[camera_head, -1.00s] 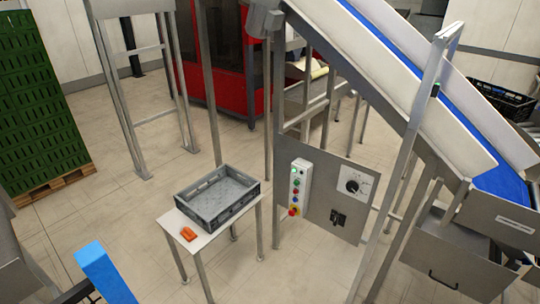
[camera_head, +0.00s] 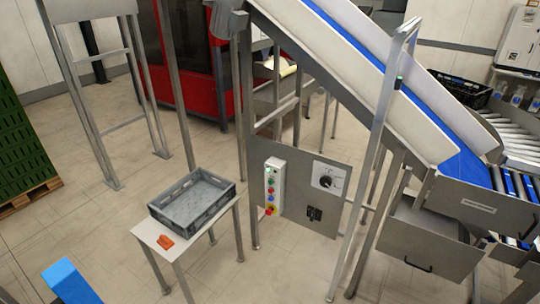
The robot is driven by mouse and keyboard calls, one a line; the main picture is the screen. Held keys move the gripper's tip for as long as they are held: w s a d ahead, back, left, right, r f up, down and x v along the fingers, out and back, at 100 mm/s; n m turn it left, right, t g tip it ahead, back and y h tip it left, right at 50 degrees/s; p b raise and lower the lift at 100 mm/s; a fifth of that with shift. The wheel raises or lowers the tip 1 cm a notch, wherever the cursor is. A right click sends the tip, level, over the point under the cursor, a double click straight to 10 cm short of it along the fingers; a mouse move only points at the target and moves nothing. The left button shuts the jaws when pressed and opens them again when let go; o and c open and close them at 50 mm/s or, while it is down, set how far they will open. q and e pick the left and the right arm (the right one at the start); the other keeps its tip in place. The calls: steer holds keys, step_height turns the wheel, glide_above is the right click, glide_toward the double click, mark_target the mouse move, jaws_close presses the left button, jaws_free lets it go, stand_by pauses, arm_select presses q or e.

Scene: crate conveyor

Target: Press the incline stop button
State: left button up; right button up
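A white button box (camera_head: 274,186) is mounted on the grey control panel (camera_head: 297,212) beneath the inclined conveyor. It carries a vertical row of several small buttons, green, red and blue among them, with a red knob on yellow (camera_head: 270,211) at the bottom. Their labels are too small to read, so I cannot tell which is the incline stop button. A black rotary dial (camera_head: 326,181) on a white plate sits to its right. Neither of my grippers is in view. A blue part (camera_head: 70,282) shows at the bottom left, well away from the panel.
A small table (camera_head: 150,232) holds a grey crate (camera_head: 212,214) and an orange object (camera_head: 165,242) left of the panel. The incline with its blue belt (camera_head: 385,87) slopes down to the right. A thin post (camera_head: 372,160) stands right of the panel. Floor in front is clear.

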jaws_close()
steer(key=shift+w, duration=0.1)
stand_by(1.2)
